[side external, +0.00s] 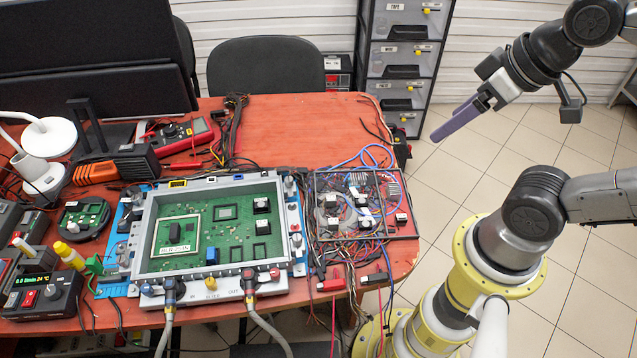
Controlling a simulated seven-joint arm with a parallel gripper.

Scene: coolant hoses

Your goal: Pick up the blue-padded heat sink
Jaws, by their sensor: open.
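My gripper (440,133) hangs at the upper right, over the floor beyond the table's right edge. Its long purple fingers point down and left. It is open, with nothing between the fingers, and well apart from the boards. A small blue block (212,257) stands on the green circuit board (190,210), near its front middle. Small dark heat sinks with pale edges stand on the same board's right part (262,205). More small dark-and-pale blocks stand on the right-hand board (402,217). They are too small to tell which heat sink has a blue pad.
The green board sits in a grey frame (220,181) with hose fittings (249,280) along its front. Blue tubing (365,155) and loose wires surround the right-hand board. A lamp, multimeter (185,135) and monitor crowd the left. The red table (290,125) is clear at the back.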

